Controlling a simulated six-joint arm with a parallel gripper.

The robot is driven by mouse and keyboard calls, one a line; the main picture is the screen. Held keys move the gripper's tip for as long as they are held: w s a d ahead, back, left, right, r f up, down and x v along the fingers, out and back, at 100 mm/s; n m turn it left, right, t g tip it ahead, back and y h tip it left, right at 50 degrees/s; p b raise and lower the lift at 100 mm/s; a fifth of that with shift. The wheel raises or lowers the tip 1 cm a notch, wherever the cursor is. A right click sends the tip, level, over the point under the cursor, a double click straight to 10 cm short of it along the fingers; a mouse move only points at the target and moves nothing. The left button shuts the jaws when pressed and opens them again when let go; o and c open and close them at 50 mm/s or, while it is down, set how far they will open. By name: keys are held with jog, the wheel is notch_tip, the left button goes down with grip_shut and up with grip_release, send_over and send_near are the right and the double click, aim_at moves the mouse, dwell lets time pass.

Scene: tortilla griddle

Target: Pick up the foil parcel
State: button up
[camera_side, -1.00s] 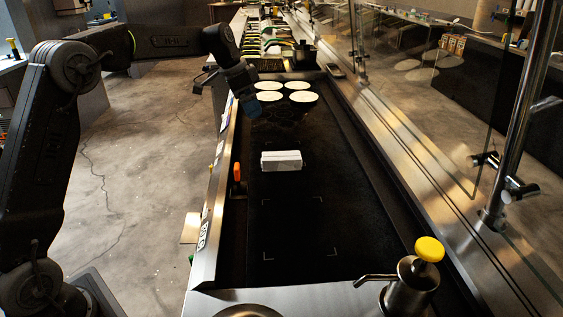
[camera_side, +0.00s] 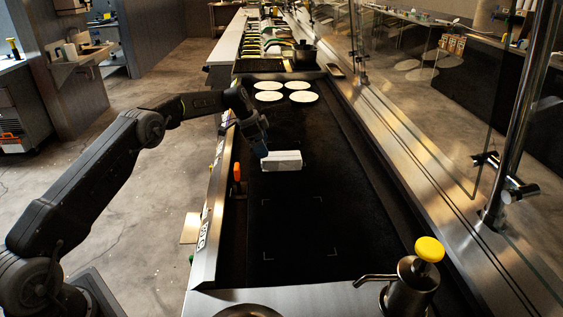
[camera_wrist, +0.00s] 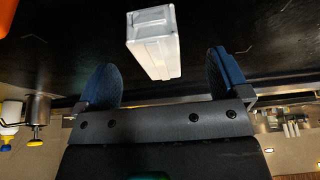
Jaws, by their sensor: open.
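The foil parcel (camera_side: 282,161) is a pale silvery block lying on the dark griddle (camera_side: 300,195), near the middle of its length. In the wrist view the parcel (camera_wrist: 154,44) stands beyond the fingertips, centred roughly between the two blue fingers. My gripper (camera_side: 261,151) is close to the parcel's far left end in the side view. In the wrist view my gripper (camera_wrist: 162,75) is open with nothing held between its fingers. The side view does not clearly show whether a finger touches the parcel.
Several white tortillas (camera_side: 285,92) lie farther back on the griddle. White corner marks (camera_side: 300,228) frame a bare area nearer the camera. An orange-handled item (camera_side: 237,172) is at the left edge. A yellow-topped pump pot (camera_side: 411,285) stands front right. A glass screen runs along the right.

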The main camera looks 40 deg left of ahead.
aim_at(268, 158)
jog(key=shift+s+x, duration=0.2)
jog(key=shift+x, duration=1.35)
jog(key=shift+s+x, duration=0.2)
jog(key=shift+x, duration=1.3)
jog(key=shift+f, duration=0.1)
jog(key=c, duration=1.1)
jog(key=shift+r, duration=0.2)
